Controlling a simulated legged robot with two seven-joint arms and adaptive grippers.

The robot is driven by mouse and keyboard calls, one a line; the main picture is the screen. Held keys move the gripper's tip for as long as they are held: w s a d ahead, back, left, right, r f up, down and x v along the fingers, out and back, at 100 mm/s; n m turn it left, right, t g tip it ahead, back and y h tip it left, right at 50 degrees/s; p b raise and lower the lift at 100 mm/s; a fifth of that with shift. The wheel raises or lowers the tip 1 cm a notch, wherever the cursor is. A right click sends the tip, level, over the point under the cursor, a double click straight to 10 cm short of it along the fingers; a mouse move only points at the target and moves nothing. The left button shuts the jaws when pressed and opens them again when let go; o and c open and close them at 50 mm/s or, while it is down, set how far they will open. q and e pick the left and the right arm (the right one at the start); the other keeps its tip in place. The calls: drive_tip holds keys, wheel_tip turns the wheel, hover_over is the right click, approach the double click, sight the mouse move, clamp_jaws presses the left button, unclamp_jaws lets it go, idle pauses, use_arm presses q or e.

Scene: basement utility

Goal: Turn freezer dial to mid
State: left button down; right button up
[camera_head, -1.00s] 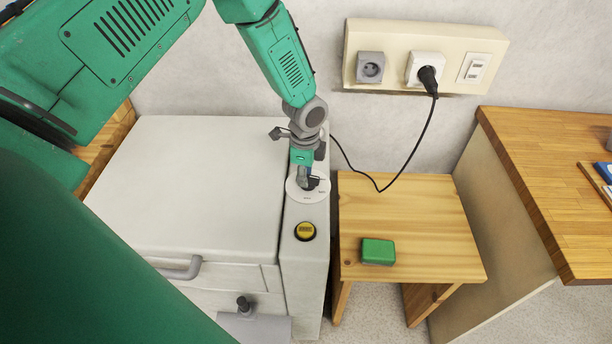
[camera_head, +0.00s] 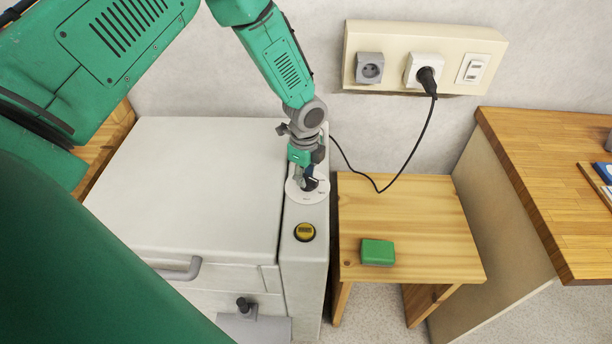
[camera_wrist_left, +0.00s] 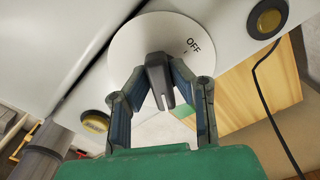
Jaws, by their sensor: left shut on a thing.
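The white freezer (camera_head: 200,170) stands at the left with a narrow panel along its right side. The dial's white round plate (camera_head: 303,196) lies on that panel; in the left wrist view the plate (camera_wrist_left: 128,48) reads "OFF" to the upper right of the knob. The dark dial knob (camera_wrist_left: 158,80) sits at its middle. My left gripper (camera_head: 308,182) is over the dial, and in the left wrist view its fingers (camera_wrist_left: 160,88) are shut on the knob from both sides. Other plate markings are too small or hidden. My right gripper is not seen.
A wooden stool (camera_head: 405,220) with a green box (camera_head: 378,252) stands to the right. A black cord (camera_head: 408,160) hangs from the wall socket strip (camera_head: 395,75). A wooden counter (camera_head: 550,160) is at the far right.

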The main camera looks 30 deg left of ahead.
use_arm(q)
drive_tip(key=c, duration=1.4)
unclamp_jaws()
drive_tip(key=shift+a+f, duration=0.1)
drive_tip(key=shift+c, duration=0.2)
drive_tip(key=shift+a, duration=0.1)
drive_tip(key=shift+w+r, duration=0.1)
drive_tip(key=shift+r, duration=0.15)
wheel_tip(320, 180, up, 11)
drive_tip(key=shift+r, duration=0.15)
